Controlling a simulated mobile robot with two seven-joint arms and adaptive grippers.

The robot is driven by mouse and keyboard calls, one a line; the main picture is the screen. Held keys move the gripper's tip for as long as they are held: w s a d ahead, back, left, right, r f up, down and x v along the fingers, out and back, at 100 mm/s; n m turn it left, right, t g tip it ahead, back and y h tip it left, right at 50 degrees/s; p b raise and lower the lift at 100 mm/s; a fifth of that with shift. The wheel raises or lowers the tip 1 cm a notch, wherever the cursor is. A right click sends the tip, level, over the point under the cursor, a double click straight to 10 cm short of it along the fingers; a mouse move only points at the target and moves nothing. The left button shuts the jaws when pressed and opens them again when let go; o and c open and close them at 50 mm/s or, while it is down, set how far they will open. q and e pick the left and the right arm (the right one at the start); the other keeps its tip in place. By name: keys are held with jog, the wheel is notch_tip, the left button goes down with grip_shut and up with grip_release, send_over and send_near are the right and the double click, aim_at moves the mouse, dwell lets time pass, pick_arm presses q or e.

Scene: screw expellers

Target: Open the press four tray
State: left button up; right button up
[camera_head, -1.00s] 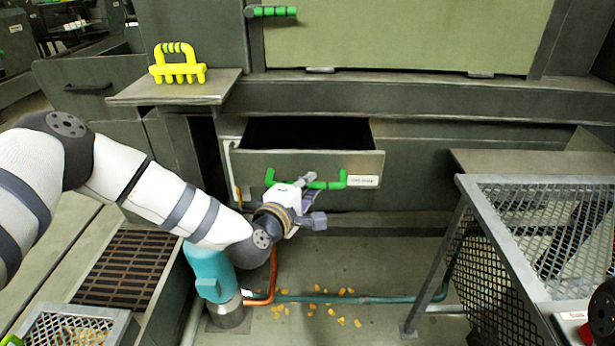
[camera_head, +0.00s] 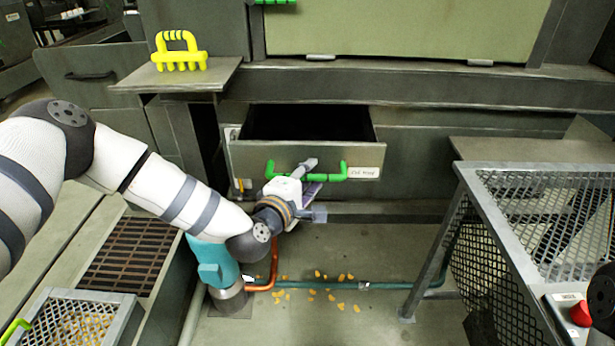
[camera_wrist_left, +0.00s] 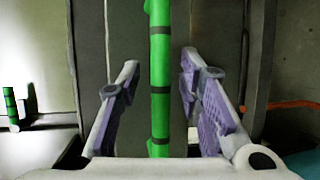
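The press tray (camera_head: 300,157) is a grey drawer under the machine, and it stands open with a dark inside. A white label (camera_head: 365,172) on its front is too small to read surely. A green bar handle (camera_head: 331,176) is fixed across the front. My left gripper (camera_head: 309,188) is at the left part of this handle. In the left wrist view, the green bar (camera_wrist_left: 160,85) runs between the two purple-padded fingers, with a gap on each side. My right gripper is not in view.
A mesh-topped metal frame (camera_head: 462,195) stands at the right, with a red button (camera_head: 581,313) near it. A green pipe (camera_head: 330,285) and scattered yellow bits lie on the floor below.

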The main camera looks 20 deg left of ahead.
pick_arm(q)
jog(key=v, duration=1.2)
jog(key=shift+d+f, duration=0.1)
jog(key=s+d+f+m+g+h+p, duration=0.1)
jog(key=s+d+f+m+g, duration=0.3)
jog(key=s+f, duration=0.4)
jog(key=s+d+f+m+g+h+p, duration=0.1)
jog(key=s+d+f+m+g, duration=0.1)
jog(key=s+f+m+g, duration=0.6)
jog(key=s+a+f+m+g+y, duration=0.1)
jog(key=s+a, duration=0.4)
jog(key=s, duration=0.7)
jog(key=s+a+m+g+y+p, duration=0.1)
jog(key=s+a+m+g+y, duration=0.2)
jog(key=s, duration=1)
jog(key=shift+s+a+f+m+g+p, duration=0.15)
jog(key=shift+a+f+m+g+p, duration=0.35)
jog(key=shift+a+g, duration=0.6)
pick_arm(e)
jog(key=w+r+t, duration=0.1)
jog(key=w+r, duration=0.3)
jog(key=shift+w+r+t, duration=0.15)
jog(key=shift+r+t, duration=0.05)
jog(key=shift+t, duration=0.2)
